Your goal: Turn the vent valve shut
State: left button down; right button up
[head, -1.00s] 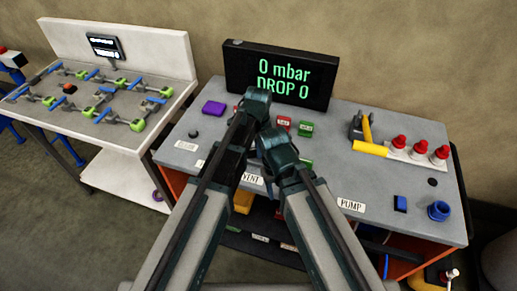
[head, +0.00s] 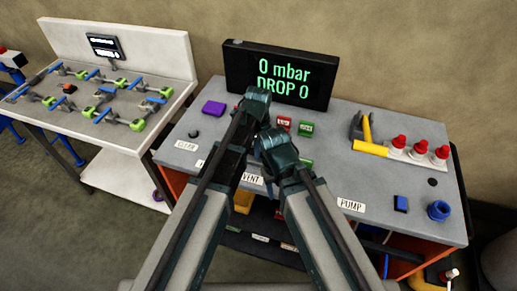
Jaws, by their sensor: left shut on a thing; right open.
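The VENT label (head: 250,179) shows on the front part of the grey bench top, partly covered by my arms. The vent valve itself is hidden behind my grippers and forearms. My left gripper (head: 258,98) is the higher one, over the middle of the bench in front of the display's lower edge. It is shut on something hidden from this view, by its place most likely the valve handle. My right gripper (head: 272,138) is open, just below and right of it; its fingertips are hard to make out. The display (head: 280,75) reads 0 mbar, DROP 0.
A PUMP label (head: 351,205) is at the front. A white jig table (head: 165,113) stands left.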

dwell(0.3)
pick_arm(q)
jog(key=c, duration=0.8)
grip_release()
jog(key=shift+r, duration=0.1)
notch_tip(320, 180, up, 14)
jog(key=p, duration=1.4)
jog(key=shift+f, duration=0.2)
